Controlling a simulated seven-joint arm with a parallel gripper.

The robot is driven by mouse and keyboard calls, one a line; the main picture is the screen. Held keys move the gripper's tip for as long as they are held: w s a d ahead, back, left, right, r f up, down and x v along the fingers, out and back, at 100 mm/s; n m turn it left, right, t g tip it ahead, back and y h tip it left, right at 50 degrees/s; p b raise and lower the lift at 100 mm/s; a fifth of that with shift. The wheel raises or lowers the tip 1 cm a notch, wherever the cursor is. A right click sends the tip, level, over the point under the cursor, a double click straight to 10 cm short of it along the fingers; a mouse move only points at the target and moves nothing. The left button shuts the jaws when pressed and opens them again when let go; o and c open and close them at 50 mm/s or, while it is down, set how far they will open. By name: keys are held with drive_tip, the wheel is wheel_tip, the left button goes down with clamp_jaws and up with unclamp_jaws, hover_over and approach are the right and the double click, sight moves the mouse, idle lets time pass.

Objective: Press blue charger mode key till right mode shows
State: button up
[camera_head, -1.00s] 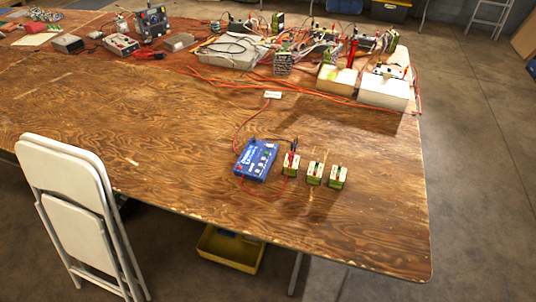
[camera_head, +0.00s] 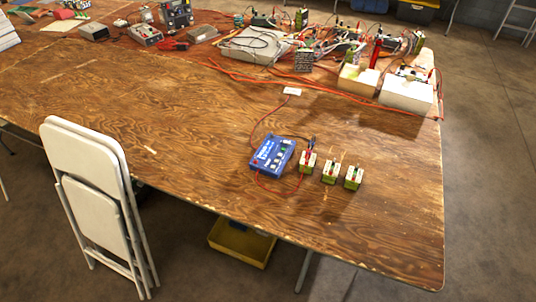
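The blue charger (camera_head: 272,156) lies on the wooden table, right of the middle of the view. Its top carries pale lettering on the left and several small keys on the right. The display text is too small to read, so I cannot tell which mode shows. Red and dark leads run from the charger toward the nearest of three small green battery packs (camera_head: 308,162). The other two packs (camera_head: 329,171) (camera_head: 353,177) stand in a row to its right. My gripper is not in view.
A white folding chair (camera_head: 90,190) stands at the front left edge. A yellow bin (camera_head: 241,242) sits below the table. Cables, boxes and electronics crowd the far side.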

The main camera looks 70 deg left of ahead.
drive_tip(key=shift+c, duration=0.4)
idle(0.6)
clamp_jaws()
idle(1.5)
